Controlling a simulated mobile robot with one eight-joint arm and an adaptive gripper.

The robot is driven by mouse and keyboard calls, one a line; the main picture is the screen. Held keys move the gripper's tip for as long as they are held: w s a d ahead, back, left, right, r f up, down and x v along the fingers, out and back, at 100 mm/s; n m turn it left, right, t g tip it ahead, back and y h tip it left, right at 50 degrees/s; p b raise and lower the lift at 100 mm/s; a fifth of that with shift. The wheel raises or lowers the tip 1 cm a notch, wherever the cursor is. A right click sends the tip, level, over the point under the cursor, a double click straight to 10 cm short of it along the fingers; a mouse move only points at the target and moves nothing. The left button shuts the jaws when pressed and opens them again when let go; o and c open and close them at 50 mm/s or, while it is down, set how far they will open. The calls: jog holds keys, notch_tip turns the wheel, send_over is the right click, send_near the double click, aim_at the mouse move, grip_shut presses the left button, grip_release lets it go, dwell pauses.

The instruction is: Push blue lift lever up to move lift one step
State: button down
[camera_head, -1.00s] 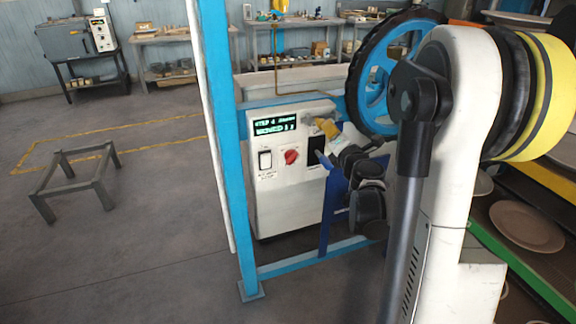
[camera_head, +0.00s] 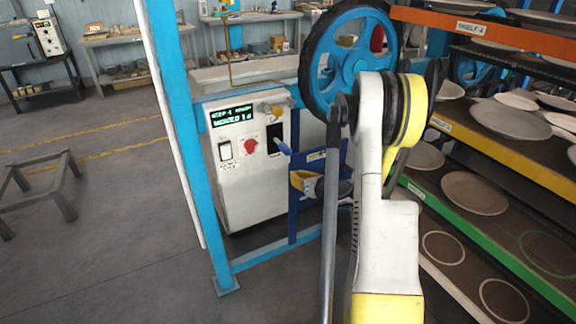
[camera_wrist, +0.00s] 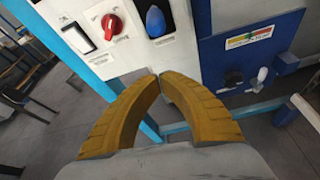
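The blue lift lever (camera_head: 283,147) sticks out of a black slot on the front of a white control box (camera_head: 240,190). In the wrist view the lever's blue rounded end (camera_wrist: 155,20) shows near the top centre, ahead of the fingertips. My gripper (camera_head: 297,181) is below and slightly right of the lever in the head view, apart from it. In the wrist view its two amber fingers (camera_wrist: 159,76) have their tips nearly together, with nothing held. Part of my gripper is hidden behind my arm in the head view.
The box has a green-lit display (camera_head: 232,115), too blurred to read surely, a red knob (camera_head: 250,145) and a rocker switch (camera_head: 225,150). A blue post (camera_head: 180,120) stands left, a blue wheel (camera_head: 345,60) above right. Plate shelves (camera_head: 480,230) stand right. A dark blue panel (camera_wrist: 250,55) is close right.

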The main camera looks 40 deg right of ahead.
aim_at(282, 145)
jog(key=b+x, duration=0.2)
jog(key=x, duration=0.8)
jog(key=r, duration=0.4)
jog(key=shift+s+d+r, duration=0.1)
jog(key=shift+s+d, duration=0.1)
jog(key=shift+d, duration=0.1)
jog(key=shift+d, duration=0.1)
